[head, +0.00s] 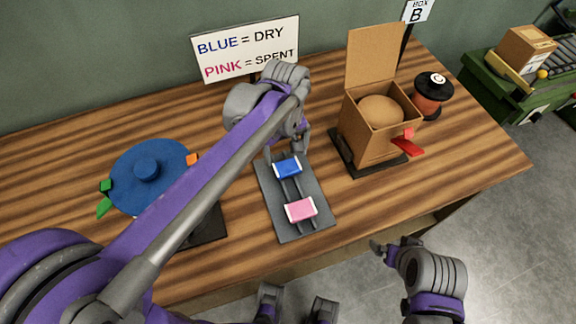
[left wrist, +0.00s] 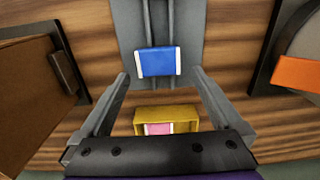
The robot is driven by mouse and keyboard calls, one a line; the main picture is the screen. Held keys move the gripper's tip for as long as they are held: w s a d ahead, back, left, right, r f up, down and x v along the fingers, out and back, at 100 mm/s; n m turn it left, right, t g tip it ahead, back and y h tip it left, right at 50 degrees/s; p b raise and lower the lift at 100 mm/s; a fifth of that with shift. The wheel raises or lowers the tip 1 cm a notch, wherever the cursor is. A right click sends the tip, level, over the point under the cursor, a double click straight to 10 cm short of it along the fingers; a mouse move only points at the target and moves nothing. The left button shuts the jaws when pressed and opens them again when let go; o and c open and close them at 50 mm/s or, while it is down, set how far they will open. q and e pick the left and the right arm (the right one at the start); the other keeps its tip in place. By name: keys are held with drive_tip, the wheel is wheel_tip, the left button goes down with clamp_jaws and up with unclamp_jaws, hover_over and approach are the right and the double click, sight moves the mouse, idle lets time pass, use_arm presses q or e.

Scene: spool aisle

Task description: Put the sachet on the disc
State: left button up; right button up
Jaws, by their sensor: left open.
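A blue sachet (head: 288,168) with white ends lies on a grey tray (head: 272,209). A pink sachet (head: 300,210) lies on the tray's near part. My left gripper (head: 286,152) is just above the far end of the tray. In the left wrist view the blue sachet (left wrist: 158,62) shows beyond the open, empty fingers (left wrist: 158,95). A round tan disc (head: 381,111) sits inside the open cardboard box (head: 368,138). A large blue disc (head: 136,168) with a hub stands at left, partly behind my left arm. My right gripper (head: 388,247) is off the table's front edge; its opening is unclear.
A sign (head: 245,48) reads BLUE = DRY, PINK = SPENT. A yellow bin (left wrist: 190,112) with a pink sachet in it lies beyond the tray, hidden in the head view. A black and orange spool (head: 432,92) stands right of the box. The table's right end is clear.

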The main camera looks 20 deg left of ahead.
sight(286, 165)
use_arm(q)
drive_tip(key=f, duration=0.4)
drive_tip(key=w+f, duration=0.1)
drive_tip(key=shift+a+f, duration=0.15)
drive_tip(key=shift+f, duration=0.25)
drive_tip(key=c, duration=1.1)
